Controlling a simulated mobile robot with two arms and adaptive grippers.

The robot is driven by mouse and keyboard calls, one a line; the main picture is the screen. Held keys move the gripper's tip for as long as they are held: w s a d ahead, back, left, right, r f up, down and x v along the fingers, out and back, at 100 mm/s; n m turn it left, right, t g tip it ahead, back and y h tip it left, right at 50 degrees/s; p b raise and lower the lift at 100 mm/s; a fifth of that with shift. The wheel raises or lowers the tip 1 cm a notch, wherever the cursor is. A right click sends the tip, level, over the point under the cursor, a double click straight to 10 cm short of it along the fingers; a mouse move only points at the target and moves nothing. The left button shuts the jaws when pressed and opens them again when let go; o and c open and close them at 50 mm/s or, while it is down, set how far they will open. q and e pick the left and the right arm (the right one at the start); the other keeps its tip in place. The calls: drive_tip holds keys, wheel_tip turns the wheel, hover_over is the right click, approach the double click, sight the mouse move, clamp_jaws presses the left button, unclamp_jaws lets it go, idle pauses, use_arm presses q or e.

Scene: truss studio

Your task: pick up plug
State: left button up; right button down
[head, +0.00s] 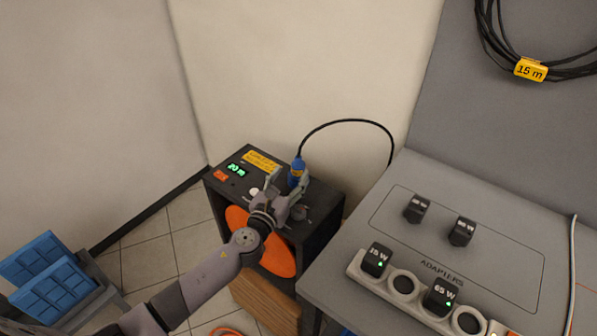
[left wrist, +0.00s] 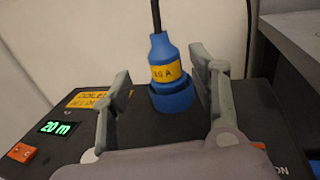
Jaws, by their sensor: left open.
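The blue plug (head: 297,171) with a yellow band stands upright on top of a dark box (head: 325,197), its black cable rising from it. In the left wrist view the plug (left wrist: 165,62) sits in a blue socket (left wrist: 172,97), and its band ends in "0 A". My left gripper (head: 286,184) is open at the plug. In the left wrist view its fingers (left wrist: 163,85) stand on either side of the plug, with gaps. My right gripper is not in view.
The box carries a green display (head: 236,169), a red switch (head: 221,176) and an orange disc (head: 280,256). A grey adapter table (head: 480,262) with several black adapters stands close at right. Blue crates (head: 45,275) are at lower left.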

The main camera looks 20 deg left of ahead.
sight(295, 168)
use_arm(q)
drive_tip(key=w, duration=0.2)
drive_tip(key=w+d, duration=0.1)
drive_tip(key=w, duration=0.1)
drive_tip(key=shift+w+r+p, duration=0.1)
drive_tip(key=shift+r+p, duration=0.2)
drive_tip(key=shift+r, duration=0.1)
drive_tip(key=shift+w, duration=0.55)
drive_tip(key=shift+c, duration=0.5)
clamp_jaws()
